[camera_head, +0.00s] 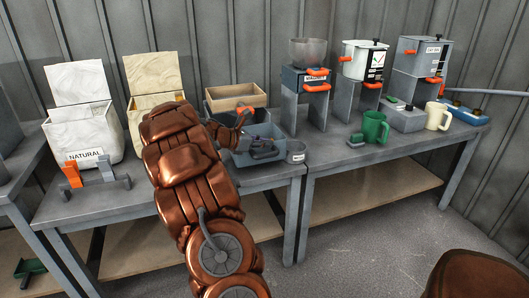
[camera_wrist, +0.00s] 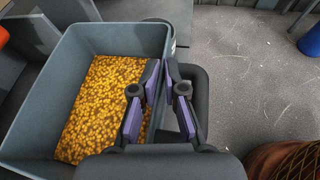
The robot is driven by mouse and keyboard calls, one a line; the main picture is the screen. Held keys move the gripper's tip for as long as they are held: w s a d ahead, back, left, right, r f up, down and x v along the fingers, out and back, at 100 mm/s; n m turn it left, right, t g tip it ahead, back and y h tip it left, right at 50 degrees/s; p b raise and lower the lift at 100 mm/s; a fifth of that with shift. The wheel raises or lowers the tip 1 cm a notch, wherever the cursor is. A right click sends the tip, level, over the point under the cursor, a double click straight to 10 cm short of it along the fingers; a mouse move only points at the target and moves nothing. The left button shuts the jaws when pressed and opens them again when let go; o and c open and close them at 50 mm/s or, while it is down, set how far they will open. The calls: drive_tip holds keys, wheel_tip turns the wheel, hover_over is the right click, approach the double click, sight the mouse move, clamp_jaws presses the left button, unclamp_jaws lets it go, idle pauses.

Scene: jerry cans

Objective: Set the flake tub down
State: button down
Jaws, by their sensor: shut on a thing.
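The flake tub (camera_head: 272,131) is a blue-grey open tub at the middle of the workbench. In the wrist view the tub (camera_wrist: 40,90) holds a layer of small yellow-brown pieces (camera_wrist: 105,95). My gripper (camera_wrist: 165,75) is shut on the tub's near right wall, with one finger inside and one outside. In the head view my gripper (camera_head: 263,149) is at the tub's front, and my arm hides part of its left side. I cannot tell whether the tub's base touches the bench.
A wood-topped grey box (camera_head: 236,98) stands behind the tub. Hopper stands and a green mug (camera_head: 374,128) are on the right bench.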

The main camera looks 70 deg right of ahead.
sight(262, 150)
drive_tip(key=shift+f+b, duration=0.6)
drive_tip(key=shift+f, duration=1.1)
drive_tip(key=shift+f, duration=0.1)
drive_tip(key=c, duration=1.2)
unclamp_jaws()
